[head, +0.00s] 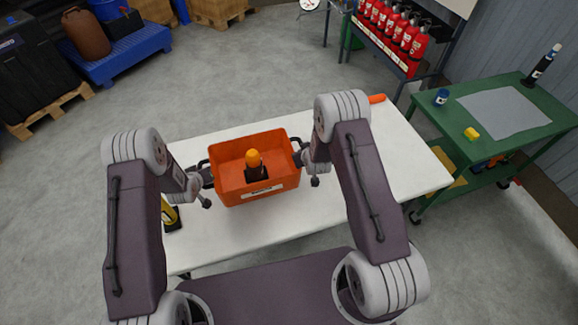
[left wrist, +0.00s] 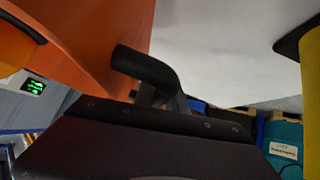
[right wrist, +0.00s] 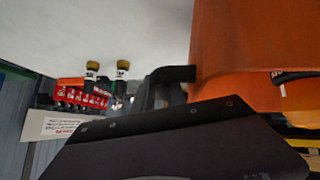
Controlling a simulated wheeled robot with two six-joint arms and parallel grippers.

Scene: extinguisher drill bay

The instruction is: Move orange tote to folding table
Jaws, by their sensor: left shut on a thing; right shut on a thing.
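The orange tote (head: 229,180) is an open box with black side handles and a pale label on its near side. It is over the white folding table (head: 330,215); I cannot tell whether its bottom touches the top. An orange-domed black object (head: 254,160) is inside it. My left gripper (head: 207,178) is shut on the left handle, whose black bar (left wrist: 143,68) shows in the left wrist view beside the orange wall. My right gripper (head: 302,158) is shut on the right handle (right wrist: 172,74). The fingertips are largely hidden.
A yellow and black object (head: 170,214) is close to my left gripper on the table. An orange item (head: 377,98) is at the table's back edge. A green cart (head: 550,125) stands right, and red extinguishers (head: 400,30) are on a rack behind. The table's right part is mostly clear.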

